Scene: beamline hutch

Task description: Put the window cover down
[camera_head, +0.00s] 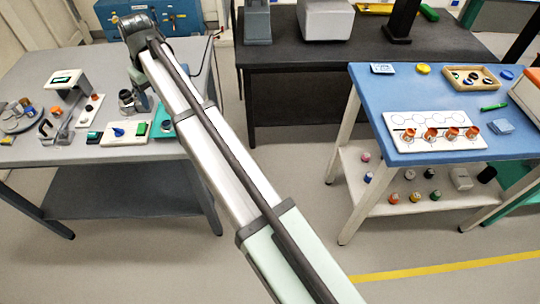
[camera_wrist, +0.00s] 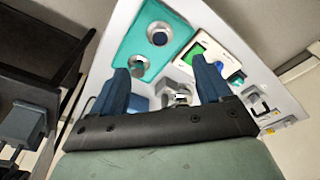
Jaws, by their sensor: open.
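My gripper (camera_wrist: 163,68) is open, its two blue fingers apart above the grey table (camera_head: 45,165). A silvery metal piece (camera_wrist: 179,94) shows between the fingers, apart from both; I cannot tell whether it is the window cover. A teal tray (camera_wrist: 133,45) lies beyond the fingers, with two round metal pieces on it: one (camera_wrist: 158,34) near its far end and one (camera_wrist: 138,65) near the left finger. Either may be the cover. In the head view the teal tray (camera_head: 158,131) is partly hidden by my arm. A dark metal cylinder (camera_head: 127,101) stands close to its left.
A white panel with a blue knob (camera_head: 118,132) and green block lies left of the tray. A white stand (camera_head: 70,82) and round grey tray (camera_head: 20,122) are farther left. A blue table (camera_head: 455,90) and black bench (camera_head: 290,55) stand right. The grey table's front strip is clear.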

